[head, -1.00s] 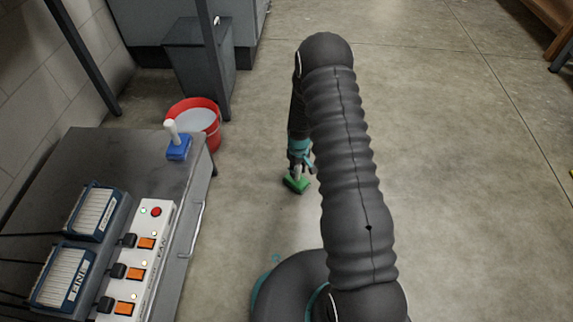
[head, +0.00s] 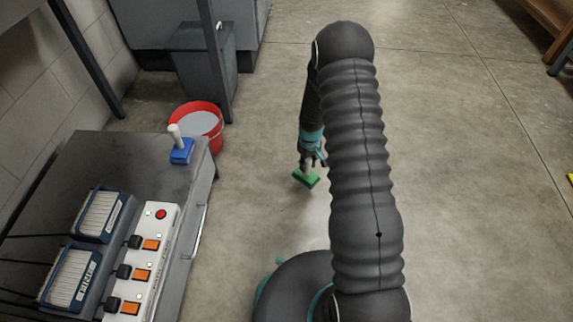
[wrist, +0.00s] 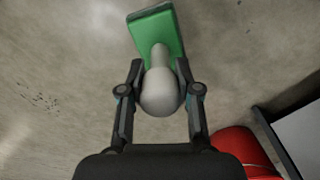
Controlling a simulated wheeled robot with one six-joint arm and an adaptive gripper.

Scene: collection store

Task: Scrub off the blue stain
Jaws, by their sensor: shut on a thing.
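My gripper (head: 309,164) is shut on the white handle (wrist: 160,82) of a green scrubber (head: 306,179). In the wrist view the green block (wrist: 157,33) points away from my fingers, with the round handle end between them. The scrubber is over the concrete floor (head: 255,215); I cannot tell whether it touches it. I make out no blue stain on the visible floor, and my arm covers part of the floor in the head view. A patch of dark specks (wrist: 38,101) shows on the floor in the wrist view.
A red bucket (head: 219,134) with pale grey contents stands on the floor to the left. A blue tool with a white handle (head: 181,151) stands on the grey cabinet (head: 105,160), beside a switch panel (head: 150,245).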

